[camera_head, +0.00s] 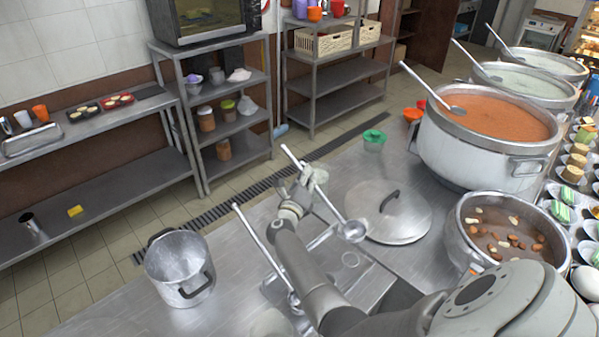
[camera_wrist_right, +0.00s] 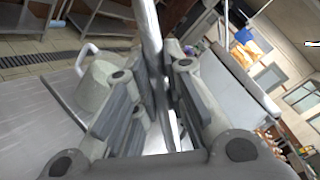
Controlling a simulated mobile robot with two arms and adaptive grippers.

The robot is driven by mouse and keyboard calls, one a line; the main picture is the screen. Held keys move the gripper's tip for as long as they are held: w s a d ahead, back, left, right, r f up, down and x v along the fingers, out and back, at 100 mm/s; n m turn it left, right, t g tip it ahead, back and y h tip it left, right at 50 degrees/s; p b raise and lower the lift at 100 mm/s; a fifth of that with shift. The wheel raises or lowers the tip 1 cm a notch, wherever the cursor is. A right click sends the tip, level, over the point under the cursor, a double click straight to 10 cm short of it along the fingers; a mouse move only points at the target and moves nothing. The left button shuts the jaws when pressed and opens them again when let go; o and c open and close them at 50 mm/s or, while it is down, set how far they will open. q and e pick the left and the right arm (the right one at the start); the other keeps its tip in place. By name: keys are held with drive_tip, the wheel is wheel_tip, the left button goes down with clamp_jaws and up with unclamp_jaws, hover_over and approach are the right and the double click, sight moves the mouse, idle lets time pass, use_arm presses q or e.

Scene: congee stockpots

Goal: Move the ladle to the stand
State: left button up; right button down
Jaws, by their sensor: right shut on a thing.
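A steel ladle (camera_head: 355,231) is held slanted, with its handle up to the left and its bowl down to the right. My right gripper (camera_head: 303,187) is shut on its handle. In the wrist view the handle (camera_wrist_right: 148,28) runs between the two fingers of my right gripper (camera_wrist_right: 163,90). A shallow steel tray-like stand (camera_head: 352,288) lies on the counter below, partly hidden by my right arm. A second ladle (camera_head: 259,248) rests at its left side, its handle sticking out up to the left. The held ladle's bowl shows near the stand's far right edge; I cannot tell if they touch. My left gripper is not in view.
A round lid (camera_head: 388,222) lies right of the held ladle. An empty steel pot (camera_head: 178,270) stands at the left. Large stockpots, one with orange congee (camera_head: 490,118), line the right. A green-topped tub (camera_head: 373,141) stands behind the lid. Counter near the pot is clear.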

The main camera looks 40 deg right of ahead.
drive_tip(key=shift+f, duration=0.15)
drive_tip(key=shift+s+f+b, duration=0.1)
drive_tip(key=shift+s+b, duration=0.2)
drive_tip(key=shift+b, duration=0.05)
drive_tip(key=shift+s+f+b, duration=0.25)
drive_tip(key=shift+f+b, duration=0.25)
drive_tip(key=shift+b, duration=0.05)
drive_tip(key=shift+s+f+b, duration=0.2)
drive_tip(key=shift+f+b, duration=0.3)
use_arm(q)
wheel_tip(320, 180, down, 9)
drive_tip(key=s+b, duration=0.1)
drive_tip(key=b, duration=0.5)
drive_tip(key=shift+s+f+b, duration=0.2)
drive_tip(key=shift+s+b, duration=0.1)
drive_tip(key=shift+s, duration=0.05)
use_arm(e)
wheel_tip(320, 180, down, 7)
drive_tip(key=shift+w, duration=0.2)
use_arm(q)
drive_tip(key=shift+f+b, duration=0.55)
use_arm(e)
drive_tip(key=shift+f, duration=0.35)
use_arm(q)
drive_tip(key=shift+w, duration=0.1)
use_arm(e)
drive_tip(key=c, duration=1.4)
unclamp_jaws()
drive_tip(key=shift+a, duration=0.1)
